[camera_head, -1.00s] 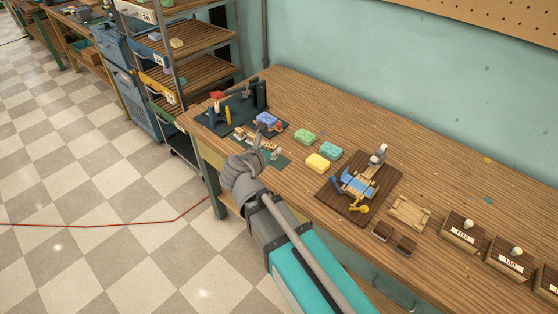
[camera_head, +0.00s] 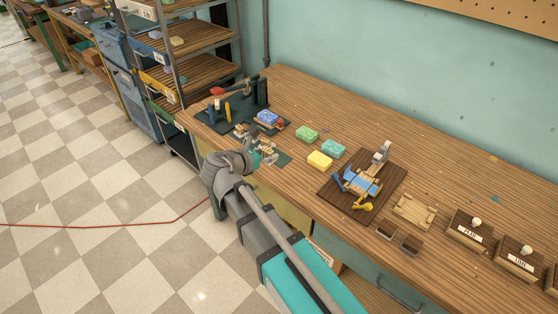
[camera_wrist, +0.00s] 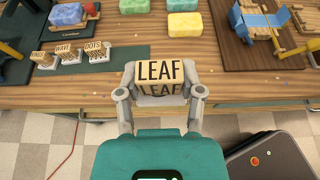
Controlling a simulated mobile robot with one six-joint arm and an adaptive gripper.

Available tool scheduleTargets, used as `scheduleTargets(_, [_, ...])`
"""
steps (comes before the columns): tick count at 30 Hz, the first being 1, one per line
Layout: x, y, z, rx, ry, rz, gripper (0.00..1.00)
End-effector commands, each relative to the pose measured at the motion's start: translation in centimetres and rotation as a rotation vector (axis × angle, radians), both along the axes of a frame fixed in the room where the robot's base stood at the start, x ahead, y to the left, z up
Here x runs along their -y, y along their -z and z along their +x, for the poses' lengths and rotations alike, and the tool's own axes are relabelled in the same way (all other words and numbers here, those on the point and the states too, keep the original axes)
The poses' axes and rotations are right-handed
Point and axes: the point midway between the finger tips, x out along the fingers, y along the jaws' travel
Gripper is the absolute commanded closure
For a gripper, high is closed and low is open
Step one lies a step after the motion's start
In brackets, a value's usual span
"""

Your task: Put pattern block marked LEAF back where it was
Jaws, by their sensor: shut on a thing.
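My gripper (camera_wrist: 160,92) is shut on the pale wooden block marked LEAF (camera_wrist: 160,73), one finger at each side. The block is upright with its lettering readable in the wrist view. It shows in front of the bench's front edge, apart from the green mat (camera_wrist: 122,62). On that mat, to the left, stand blocks marked WAVE (camera_wrist: 69,54) and DOTS (camera_wrist: 98,52), and another block (camera_wrist: 42,60) whose label I cannot read. In the head view my gripper (camera_head: 256,158) is near the mat (camera_head: 284,160); the held block is hard to make out there.
Soap bars, yellow (camera_head: 320,160), green (camera_head: 307,134) and teal (camera_head: 332,149), lie right of the mat. A blue bar (camera_head: 267,117) and a dark stand (camera_head: 262,92) are behind it. A dark board (camera_head: 338,197) with a device stands farther right.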

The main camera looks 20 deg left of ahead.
Motion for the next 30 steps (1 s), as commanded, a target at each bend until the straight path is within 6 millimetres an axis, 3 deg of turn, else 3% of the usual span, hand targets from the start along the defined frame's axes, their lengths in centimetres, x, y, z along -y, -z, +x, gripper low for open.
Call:
scheduleTargets(11, [-0.3,0.9,1.6,0.0,0.0,-0.001,1.0])
scheduleTargets(25, [-1.3,4.5,9.5,0.0,0.002,-0.001,1.0])
scheduleTargets(30, [-1.4,6.3,10.6,0.0,0.0,-0.001,1.0])
